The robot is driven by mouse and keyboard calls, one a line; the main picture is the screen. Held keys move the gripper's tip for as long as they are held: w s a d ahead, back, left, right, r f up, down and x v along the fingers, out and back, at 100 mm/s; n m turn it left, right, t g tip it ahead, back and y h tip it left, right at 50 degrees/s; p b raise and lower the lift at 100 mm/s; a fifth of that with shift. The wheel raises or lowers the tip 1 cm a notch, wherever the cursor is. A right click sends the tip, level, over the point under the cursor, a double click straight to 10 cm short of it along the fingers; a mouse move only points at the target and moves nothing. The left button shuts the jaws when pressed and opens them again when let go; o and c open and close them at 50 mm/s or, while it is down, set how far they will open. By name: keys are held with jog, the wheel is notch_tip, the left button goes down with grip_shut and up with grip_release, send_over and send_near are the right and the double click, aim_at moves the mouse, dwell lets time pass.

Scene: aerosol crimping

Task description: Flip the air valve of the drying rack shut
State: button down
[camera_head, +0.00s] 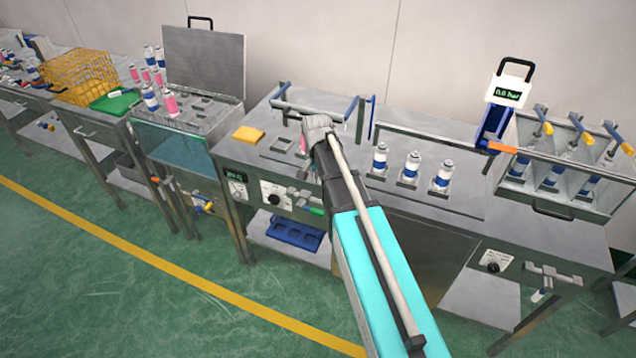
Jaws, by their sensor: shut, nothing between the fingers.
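What looks like the drying rack (281,133) is the steel bench top in the middle, with square pockets and a grey bar with blue end arms above them. A small grey valve fitting (298,196) with a green lever (310,209) sits on the bench's front, right of a black knob; I take it for the air valve. The lever lies roughly sideways, and its right end is close to my arm in the picture. I cannot tell whether they touch. My arm reaches over the bench and its grey wrist covers some pockets. My gripper's fingers are hidden.
Several blue-and-white cans (413,165) stand on the bench right of my arm. A yellow sponge (248,134) lies to the left. The green floor in front is clear.

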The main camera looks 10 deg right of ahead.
aim_at(316, 211)
jog(key=shift+f+b, duration=6.4)
jog(key=shift+f, duration=0.15)
jog(key=shift+a+f, duration=0.1)
jog(key=shift+a, duration=0.1)
